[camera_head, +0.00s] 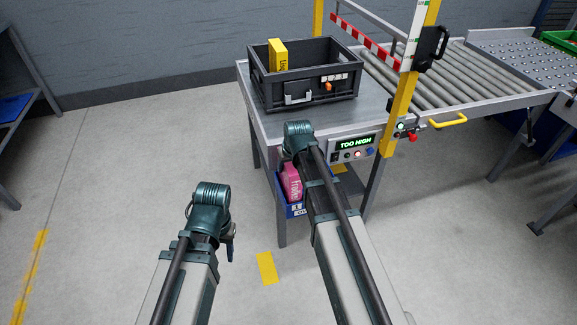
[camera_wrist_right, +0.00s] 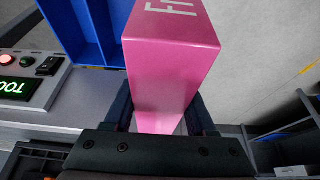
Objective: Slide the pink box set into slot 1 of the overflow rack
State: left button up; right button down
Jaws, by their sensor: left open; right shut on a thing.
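The pink box (camera_head: 292,184) shows beside my right arm in the head view, under the front of the table. My right gripper (camera_wrist_right: 162,115) is shut on this box in the right wrist view, with a finger on each side. The blue overflow rack (camera_head: 281,208) hangs low there, with a number plate on its front. It also shows left of the box in the right wrist view (camera_wrist_right: 72,28). Whether the box's lower end is inside slot 1 is unclear. My left gripper (camera_head: 231,245) is open and empty over the floor, mostly hidden by its wrist.
A dark grey crate (camera_head: 304,97) holding a yellow box (camera_head: 277,55) stands on the table. A lit "TOO HIGH" panel (camera_head: 355,144) is on the table front. A yellow gate post (camera_head: 403,98) and roller conveyor (camera_head: 440,80) stand right.

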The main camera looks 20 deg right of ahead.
dwell(0.3)
grip_release()
dwell(0.3)
jog(key=shift+r, duration=0.15)
notch_tip(320, 180, up, 8)
jog(key=p, duration=0.8)
dwell(0.3)
